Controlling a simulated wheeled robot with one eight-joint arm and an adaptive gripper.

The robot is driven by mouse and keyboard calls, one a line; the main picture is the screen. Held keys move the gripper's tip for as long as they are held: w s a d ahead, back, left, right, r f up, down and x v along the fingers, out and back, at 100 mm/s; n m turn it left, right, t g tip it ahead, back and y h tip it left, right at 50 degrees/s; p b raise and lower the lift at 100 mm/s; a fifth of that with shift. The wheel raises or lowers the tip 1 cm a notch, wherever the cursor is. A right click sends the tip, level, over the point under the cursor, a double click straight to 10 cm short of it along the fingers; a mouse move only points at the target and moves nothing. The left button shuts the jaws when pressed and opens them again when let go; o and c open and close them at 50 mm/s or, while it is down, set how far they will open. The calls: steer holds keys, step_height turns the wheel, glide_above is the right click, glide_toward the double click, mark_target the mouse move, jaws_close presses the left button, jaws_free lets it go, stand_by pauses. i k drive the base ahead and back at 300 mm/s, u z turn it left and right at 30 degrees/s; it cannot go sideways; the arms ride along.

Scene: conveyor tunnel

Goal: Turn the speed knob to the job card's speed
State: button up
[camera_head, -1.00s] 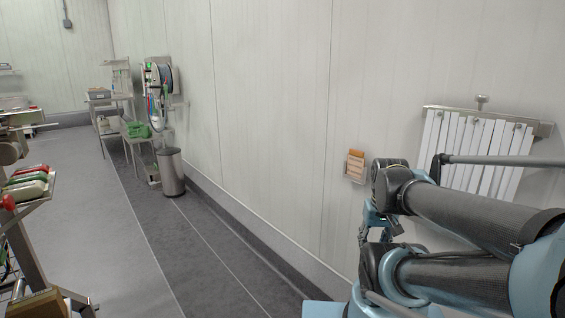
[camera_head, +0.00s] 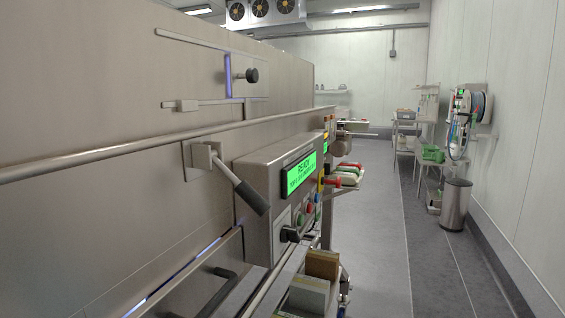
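A steel control box (camera_head: 262,187) juts from the machine on the left. Its green display (camera_head: 299,173) reads "READY", with a smaller line below that I cannot make out. I cannot pick out the job card. My gripper is not in view.
A black-handled lever (camera_head: 247,193) sticks out left of the box. The grey floor aisle (camera_head: 378,235) is clear, with a bin (camera_head: 456,204) by the right wall.

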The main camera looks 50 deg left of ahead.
mark_target(327, 166)
steer(key=u, duration=1.1)
steer(key=i, duration=2.6)
steer(key=u, duration=2.45)
